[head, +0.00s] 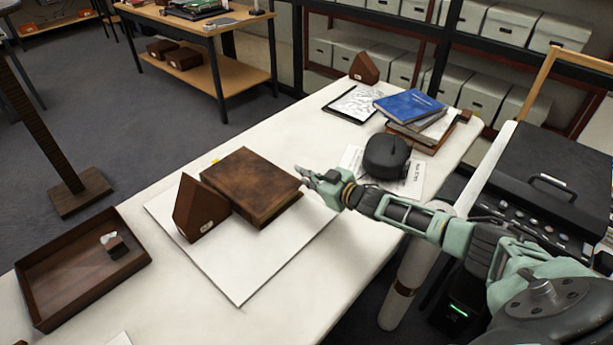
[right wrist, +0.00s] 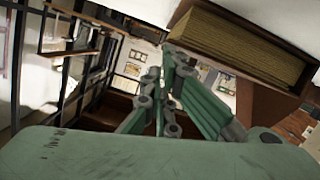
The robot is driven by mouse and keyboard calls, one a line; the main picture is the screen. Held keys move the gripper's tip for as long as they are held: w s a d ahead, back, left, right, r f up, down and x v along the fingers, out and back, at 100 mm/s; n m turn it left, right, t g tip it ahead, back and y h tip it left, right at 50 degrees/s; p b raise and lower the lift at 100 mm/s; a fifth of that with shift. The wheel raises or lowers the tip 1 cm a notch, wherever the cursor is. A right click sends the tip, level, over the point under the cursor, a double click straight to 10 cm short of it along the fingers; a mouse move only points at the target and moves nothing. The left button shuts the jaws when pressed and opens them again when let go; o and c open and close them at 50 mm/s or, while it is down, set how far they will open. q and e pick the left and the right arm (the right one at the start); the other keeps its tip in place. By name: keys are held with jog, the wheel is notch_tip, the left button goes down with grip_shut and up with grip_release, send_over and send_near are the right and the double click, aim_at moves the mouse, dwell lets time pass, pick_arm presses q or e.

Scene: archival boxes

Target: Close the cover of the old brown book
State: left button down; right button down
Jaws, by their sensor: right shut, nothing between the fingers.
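The old brown book (head: 251,184) lies on a white board (head: 237,280) on the table, with its brown cover lying flat on top. In the right wrist view the book (right wrist: 240,45) shows its yellowish page edges between dark covers. A brown wedge-shaped block (head: 200,209) stands at the book's left side, touching or very near it. My right gripper (head: 308,176) is shut and empty just beside the book's right corner. In the right wrist view its fingers (right wrist: 168,60) come together below the page block. My left gripper is not in view.
A brown tray (head: 85,275) with a small block stands at the left. The table front is clear.

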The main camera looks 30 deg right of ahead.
jog(key=s+d+r+p, duration=0.3)
jog(key=s+r, duration=0.3)
jog(key=s, duration=0.3)
jog(key=shift+d+r, duration=0.2)
dwell(0.4)
